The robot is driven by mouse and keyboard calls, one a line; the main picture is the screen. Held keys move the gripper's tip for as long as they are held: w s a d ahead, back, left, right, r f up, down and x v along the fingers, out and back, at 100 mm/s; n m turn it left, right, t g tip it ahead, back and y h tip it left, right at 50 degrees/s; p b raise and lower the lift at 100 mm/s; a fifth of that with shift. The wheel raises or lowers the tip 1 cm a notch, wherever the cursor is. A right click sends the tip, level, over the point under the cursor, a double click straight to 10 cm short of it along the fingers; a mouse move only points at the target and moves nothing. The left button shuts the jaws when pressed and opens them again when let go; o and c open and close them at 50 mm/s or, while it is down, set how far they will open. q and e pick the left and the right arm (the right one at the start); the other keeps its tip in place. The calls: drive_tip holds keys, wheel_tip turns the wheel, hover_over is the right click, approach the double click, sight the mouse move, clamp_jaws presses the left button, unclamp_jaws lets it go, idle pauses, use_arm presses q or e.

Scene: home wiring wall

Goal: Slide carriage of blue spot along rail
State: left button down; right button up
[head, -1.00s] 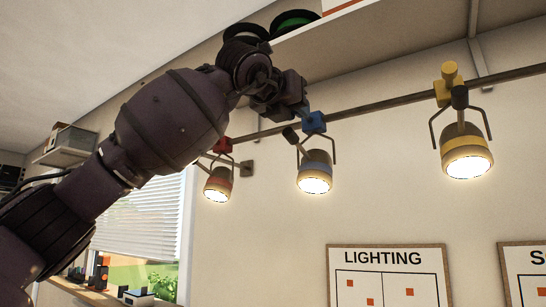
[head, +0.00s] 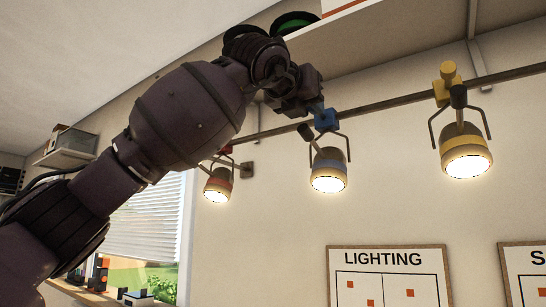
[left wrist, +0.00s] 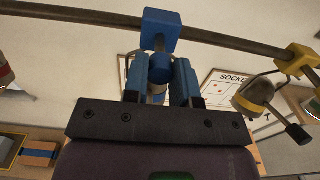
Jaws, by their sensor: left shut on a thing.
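The blue spot (head: 328,172) hangs lit from its blue carriage (head: 325,119) on the dark rail (head: 385,105). In the left wrist view the blue carriage (left wrist: 160,27) sits on the rail (left wrist: 80,17). My left gripper (head: 314,108) is at the blue carriage; in the left wrist view its two blue fingers (left wrist: 161,80) are shut on the blue knob (left wrist: 160,58) below the carriage. The lamp body is mostly hidden behind the fingers there. My right gripper is not in view.
A red-banded spot (head: 218,185) hangs to the left, partly behind my arm. A yellow-banded spot (head: 465,155) hangs from a yellow carriage (head: 445,86) to the right. The rail between blue and yellow is clear. A shelf (head: 380,35) is above.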

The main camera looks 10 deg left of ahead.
use_arm(q)
drive_tip(key=shift+s+d, duration=0.25)
drive_tip(key=shift+d, duration=0.35)
drive_tip(key=shift+s+d, duration=0.25)
drive_tip(key=shift+d, duration=0.35)
drive_tip(key=c, duration=0.8)
unclamp_jaws()
drive_tip(key=shift+d, duration=0.15)
drive_tip(key=shift+c, duration=0.2)
